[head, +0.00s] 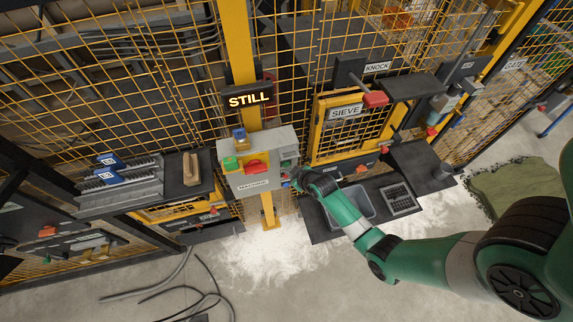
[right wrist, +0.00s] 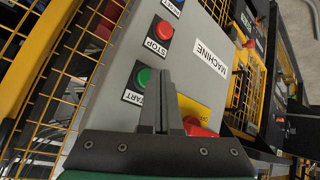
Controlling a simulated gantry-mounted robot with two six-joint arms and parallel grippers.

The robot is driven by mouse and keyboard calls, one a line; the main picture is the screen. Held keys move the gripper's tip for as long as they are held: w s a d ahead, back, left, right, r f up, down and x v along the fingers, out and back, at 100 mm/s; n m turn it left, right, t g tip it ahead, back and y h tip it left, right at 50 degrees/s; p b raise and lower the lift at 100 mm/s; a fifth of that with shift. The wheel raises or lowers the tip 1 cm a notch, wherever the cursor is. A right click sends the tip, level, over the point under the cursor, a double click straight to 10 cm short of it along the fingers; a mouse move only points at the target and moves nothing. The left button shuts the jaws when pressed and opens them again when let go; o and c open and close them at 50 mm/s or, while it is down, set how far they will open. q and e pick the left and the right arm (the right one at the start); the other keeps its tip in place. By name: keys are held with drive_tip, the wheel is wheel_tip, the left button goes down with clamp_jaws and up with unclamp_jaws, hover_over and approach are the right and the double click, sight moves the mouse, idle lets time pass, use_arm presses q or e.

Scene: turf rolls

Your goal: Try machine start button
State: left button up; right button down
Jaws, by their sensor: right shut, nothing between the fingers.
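The grey machine box (head: 235,182) hangs on a yellow post in the head view. In the right wrist view its panel carries a green START button (right wrist: 143,77), a red STOP button (right wrist: 163,29) above it and a MACHINE label (right wrist: 210,58). My right gripper (head: 291,180) is at the box's right side. In the wrist view its fingers (right wrist: 156,74) are shut and empty, with the tips just right of the green button; I cannot tell whether they touch the panel. A lit sign (head: 249,100) above the box reads STILL. My left gripper is not in view.
A red knob (right wrist: 200,127) on a yellow plate is partly hidden behind my right gripper. A yellow-framed SIEVE gate (head: 347,112) and a grey tub (head: 352,203) are to the right. A wooden-handled brush (head: 191,169) rests on a shelf at left. Cables lie on the floor.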

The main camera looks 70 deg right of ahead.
drive_tip(key=shift+s+a, duration=0.1)
drive_tip(key=shift+a, duration=0.05)
drive_tip(key=shift+s+a, duration=0.1)
drive_tip(key=s+a+p, duration=0.2)
drive_tip(key=s+a, duration=0.1)
drive_tip(key=shift+a+p, duration=0.3)
drive_tip(key=shift+a, duration=0.05)
idle(1.0)
